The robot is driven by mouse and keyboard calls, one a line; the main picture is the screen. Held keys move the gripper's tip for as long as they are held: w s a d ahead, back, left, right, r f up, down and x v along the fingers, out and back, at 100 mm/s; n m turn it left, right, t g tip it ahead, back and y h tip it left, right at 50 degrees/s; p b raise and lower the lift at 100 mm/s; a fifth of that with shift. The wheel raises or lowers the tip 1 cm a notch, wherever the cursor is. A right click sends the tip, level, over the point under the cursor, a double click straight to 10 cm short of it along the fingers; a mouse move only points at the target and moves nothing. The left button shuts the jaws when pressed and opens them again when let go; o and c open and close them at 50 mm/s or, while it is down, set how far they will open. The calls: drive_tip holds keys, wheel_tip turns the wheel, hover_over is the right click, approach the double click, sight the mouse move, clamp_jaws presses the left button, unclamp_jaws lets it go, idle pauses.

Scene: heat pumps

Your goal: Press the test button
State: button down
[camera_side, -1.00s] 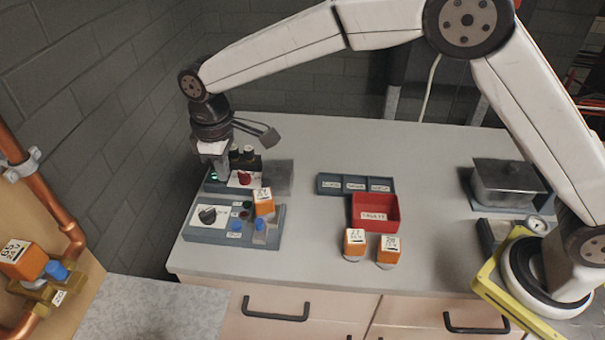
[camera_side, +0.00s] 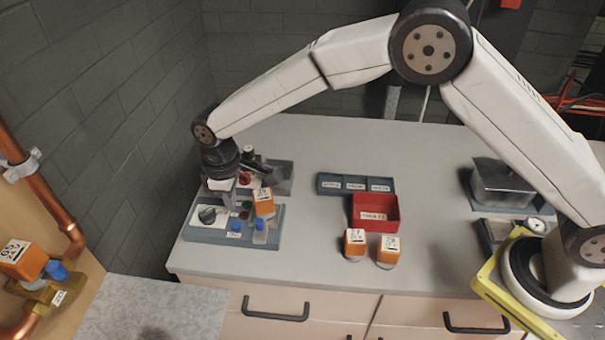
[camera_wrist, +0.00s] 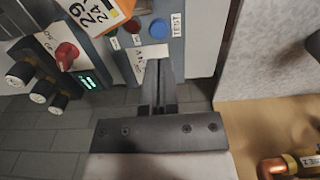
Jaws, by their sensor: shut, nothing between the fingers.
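The test button is a round blue button (camera_side: 236,225) on the front of the grey control box (camera_side: 189,234), with a small white label beside it. In the wrist view the blue button (camera_wrist: 159,28) sits next to a label reading TEST (camera_wrist: 177,25). My gripper (camera_wrist: 158,66) is shut and empty. Its fingertips are a short way from the blue button in the wrist view, over the edge of the box's white plate. In the side view my gripper (camera_side: 222,191) is behind and above the box's black knob (camera_side: 207,215); I cannot tell its exact height.
Behind is a unit with a red knob (camera_wrist: 66,55) and a lit green display (camera_wrist: 88,82). A red tray (camera_side: 376,226) and two orange-topped parts stand right; the bench between is clear.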

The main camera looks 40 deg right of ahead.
sight(237, 226)
drive_tip(key=shift+f, duration=2.85)
drive_tip(key=shift+s+f, duration=0.15)
drive_tip(key=shift+f, duration=0.85)
wheel_tip(237, 226, up, 15)
drive_tip(key=shift+w, duration=0.3)
